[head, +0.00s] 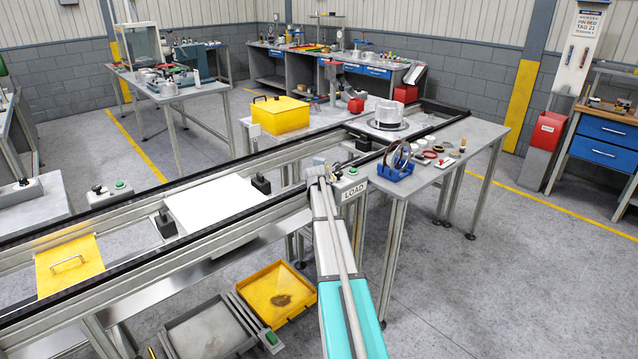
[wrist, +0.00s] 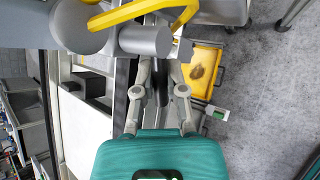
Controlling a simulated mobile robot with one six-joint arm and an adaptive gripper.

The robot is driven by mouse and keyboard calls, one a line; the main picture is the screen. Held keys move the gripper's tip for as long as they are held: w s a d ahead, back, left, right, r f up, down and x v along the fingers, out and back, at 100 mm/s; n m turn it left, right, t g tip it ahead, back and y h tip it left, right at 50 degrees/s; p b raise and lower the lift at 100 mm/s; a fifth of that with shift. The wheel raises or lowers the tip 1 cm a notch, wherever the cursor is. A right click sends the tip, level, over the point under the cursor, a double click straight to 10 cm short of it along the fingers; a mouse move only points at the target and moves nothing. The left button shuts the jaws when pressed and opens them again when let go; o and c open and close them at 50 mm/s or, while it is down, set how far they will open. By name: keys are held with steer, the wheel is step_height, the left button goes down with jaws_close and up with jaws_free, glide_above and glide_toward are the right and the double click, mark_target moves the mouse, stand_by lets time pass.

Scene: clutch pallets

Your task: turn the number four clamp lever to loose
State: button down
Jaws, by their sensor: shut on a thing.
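My gripper (wrist: 162,62) is shut on a grey cylindrical part (wrist: 143,41) at the top of the wrist view. A bent yellow bar (wrist: 145,11) and a large rounded grey piece (wrist: 72,27) lie against this part. No number or loose mark is readable, so I cannot tell whether it is the number four clamp lever. My own arm hides much of the part there.
A white plate (head: 225,203) lies between the rails. Black blocks (head: 261,184) stand near it. A yellow tray (head: 277,291) and a grey tray (head: 207,330) are below. A side table (head: 395,183) holds a blue rack (head: 396,172). Open floor lies at right.

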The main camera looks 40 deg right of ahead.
steer(key=shift+r+m+y+p, duration=0.3)
steer(key=shift+y+p, duration=0.5)
steer(key=shift+y, duration=0.1)
steer(key=c, duration=0.7)
jaws_free()
